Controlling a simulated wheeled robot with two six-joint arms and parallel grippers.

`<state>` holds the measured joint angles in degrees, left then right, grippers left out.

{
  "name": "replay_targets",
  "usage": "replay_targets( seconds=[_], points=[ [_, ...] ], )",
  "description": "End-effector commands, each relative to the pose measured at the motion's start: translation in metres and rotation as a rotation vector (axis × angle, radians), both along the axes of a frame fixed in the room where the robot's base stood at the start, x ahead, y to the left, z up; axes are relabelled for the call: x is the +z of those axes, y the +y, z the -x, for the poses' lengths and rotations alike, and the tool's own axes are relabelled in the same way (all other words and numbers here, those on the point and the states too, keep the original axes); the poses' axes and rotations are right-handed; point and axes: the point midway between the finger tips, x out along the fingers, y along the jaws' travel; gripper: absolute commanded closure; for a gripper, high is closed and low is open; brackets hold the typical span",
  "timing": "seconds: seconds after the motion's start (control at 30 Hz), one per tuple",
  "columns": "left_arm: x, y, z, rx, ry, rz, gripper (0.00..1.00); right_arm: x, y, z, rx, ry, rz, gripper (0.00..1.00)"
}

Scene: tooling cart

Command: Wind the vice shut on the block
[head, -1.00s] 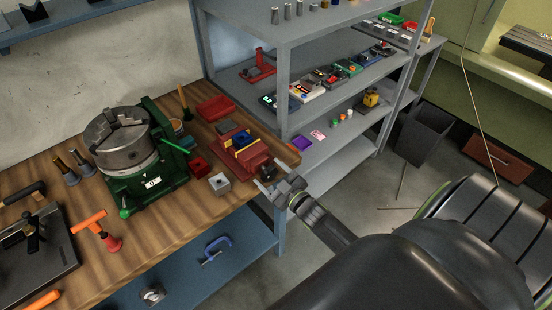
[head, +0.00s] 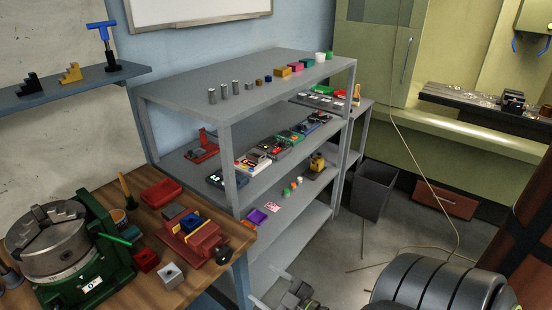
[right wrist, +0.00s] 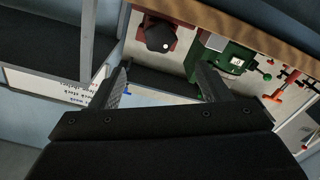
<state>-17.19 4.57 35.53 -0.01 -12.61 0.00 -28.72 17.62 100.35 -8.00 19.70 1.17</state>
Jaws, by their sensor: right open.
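The red vice (head: 205,240) sits near the right end of the wooden bench in the head view. A blue block (head: 190,221) with yellow beside it sits at its jaws; I cannot tell whether the jaws touch it. The vice's black handle knob (head: 222,255) faces the bench's front edge. In the right wrist view the knob (right wrist: 160,33) shows beyond my fingers, in front of the red vice (right wrist: 148,22). My right gripper (head: 272,288) is open and empty, lower right of the knob and apart from it; its fingers also show in the wrist view (right wrist: 163,82). My left gripper is out of view.
A green chuck fixture (head: 85,265), a grey block (head: 170,276) and a small red box (head: 146,260) stand left of the vice. A grey shelf unit (head: 230,135) rises behind my right gripper. A dark bin (head: 373,190) stands on the floor further right.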

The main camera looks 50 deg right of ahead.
Motion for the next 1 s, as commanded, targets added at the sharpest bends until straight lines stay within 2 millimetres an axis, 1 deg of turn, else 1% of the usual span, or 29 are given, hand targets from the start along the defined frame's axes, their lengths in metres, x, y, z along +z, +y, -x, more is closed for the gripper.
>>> replay_targets(
  seconds=[0.03, 0.1, 0.3, 0.87, 0.97, 1.0],
  points=[
    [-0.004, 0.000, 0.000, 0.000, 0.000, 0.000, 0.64, -0.003, -0.001, 0.008, 0.000, 0.002, 0.001, 0.30],
    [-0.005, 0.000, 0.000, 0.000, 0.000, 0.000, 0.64, -0.002, -0.001, 0.015, 0.001, 0.000, 0.000, 0.30],
    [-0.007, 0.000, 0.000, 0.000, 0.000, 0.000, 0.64, 0.000, -0.002, 0.025, 0.000, 0.000, 0.001, 0.30],
    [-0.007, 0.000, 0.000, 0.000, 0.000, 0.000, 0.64, 0.000, -0.002, 0.025, 0.000, 0.000, 0.000, 0.30],
    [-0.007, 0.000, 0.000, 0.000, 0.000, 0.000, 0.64, -0.009, -0.004, 0.025, -0.011, 0.020, -0.003, 0.30],
    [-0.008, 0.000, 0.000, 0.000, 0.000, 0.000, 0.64, -0.019, -0.007, 0.026, -0.022, 0.043, -0.008, 0.30]
  ],
)
